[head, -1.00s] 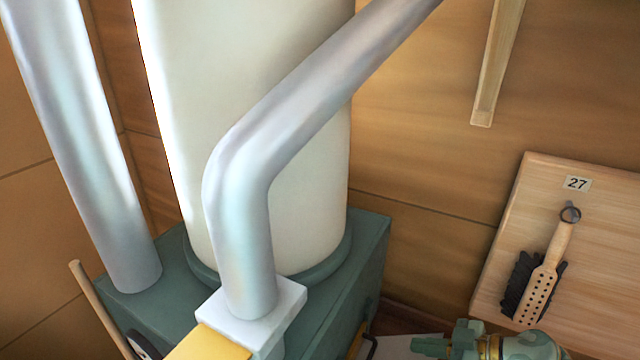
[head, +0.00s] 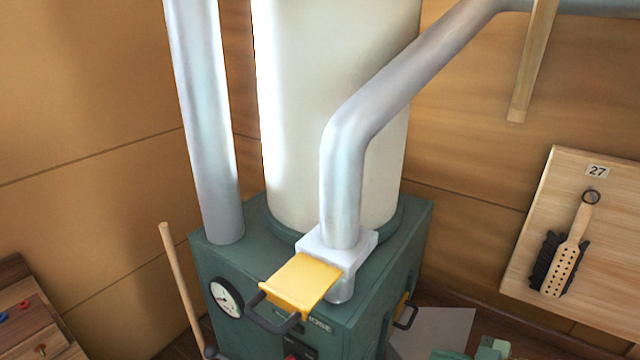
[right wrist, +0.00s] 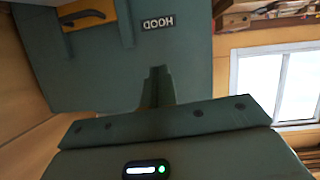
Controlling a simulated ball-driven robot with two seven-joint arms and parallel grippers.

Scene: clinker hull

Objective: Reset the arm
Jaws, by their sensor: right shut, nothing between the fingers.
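My right gripper (right wrist: 157,72) shows in the right wrist view with its dark fingers together and nothing between them. Beyond it is a green panel (right wrist: 95,75) with an upside-down HOOD label (right wrist: 158,24) and a yellow part with a dark handle (right wrist: 86,15). I cannot tell the gap between the fingertips and the panel. My left gripper is in neither view.
A green machine (head: 245,268) with a gauge (head: 226,298), a yellow slide plate (head: 302,284), a pale cylinder (head: 335,120) and metal pipes (head: 345,175) fills the middle. A brush (head: 563,255) hangs on a board (head: 530,225) at right. A wooden stick (head: 180,280) stands at left.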

